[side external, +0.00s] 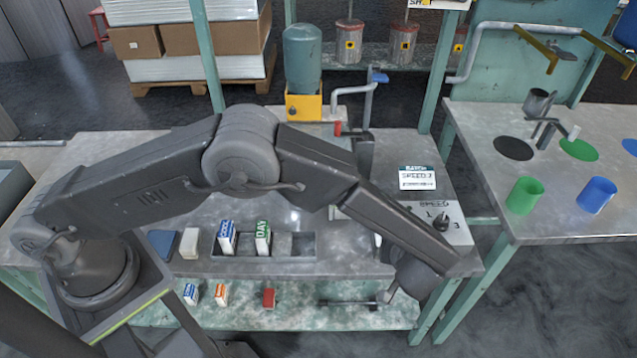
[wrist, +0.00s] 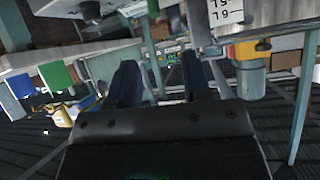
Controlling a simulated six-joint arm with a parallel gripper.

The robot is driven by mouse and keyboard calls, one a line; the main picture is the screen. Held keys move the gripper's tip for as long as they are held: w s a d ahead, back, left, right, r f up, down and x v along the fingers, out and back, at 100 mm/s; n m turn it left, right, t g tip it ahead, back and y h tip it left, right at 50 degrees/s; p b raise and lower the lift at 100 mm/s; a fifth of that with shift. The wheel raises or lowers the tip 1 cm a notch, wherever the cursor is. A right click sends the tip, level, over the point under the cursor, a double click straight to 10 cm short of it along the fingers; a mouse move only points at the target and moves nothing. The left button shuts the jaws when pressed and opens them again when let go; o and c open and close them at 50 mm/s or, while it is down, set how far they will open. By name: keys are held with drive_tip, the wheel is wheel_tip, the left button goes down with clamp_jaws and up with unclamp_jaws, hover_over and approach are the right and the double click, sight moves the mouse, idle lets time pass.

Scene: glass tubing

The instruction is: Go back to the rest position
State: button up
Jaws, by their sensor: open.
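My gripper (wrist: 160,85) shows in the wrist view as two dark fingers standing well apart. Nothing is between them, so it is open and empty. In the side external view my arm stretches from the lower left across the bench. Its wrist end hangs low at the bench's front right edge, above the lower shelf. The fingers are not clear in that view.
The grey bench (side external: 330,262) holds a tray (side external: 291,245) with small boxes, a control panel (side external: 452,233) and a yellow-based machine (side external: 304,104). A lower shelf (side external: 240,318) carries more small boxes. A side table (side external: 590,225) holds a green cup (side external: 524,196) and a blue cup (side external: 597,195).

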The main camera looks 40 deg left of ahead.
drive_tip(key=s+a+r+m+g+h, duration=0.15)
drive_tip(key=s+a+r, duration=0.25)
drive_tip(key=a+r, duration=0.5)
drive_tip(key=s+a+r+g+h, duration=0.1)
drive_tip(key=s+a+r+g, duration=0.2)
drive_tip(key=a+r, duration=0.65)
drive_tip(key=s+a+r+m+h, duration=0.2)
drive_tip(key=s+r, duration=0.2)
drive_tip(key=s, duration=0.5)
drive_tip(key=s+a+r+m+h, duration=0.2)
drive_tip(key=s+a+r+m, duration=0.1)
drive_tip(key=s, duration=0.7)
drive_tip(key=shift+s+a+r+t+h, duration=0.3)
drive_tip(key=shift+a+r+t+h, duration=0.05)
drive_tip(key=shift+r+t, duration=0.1)
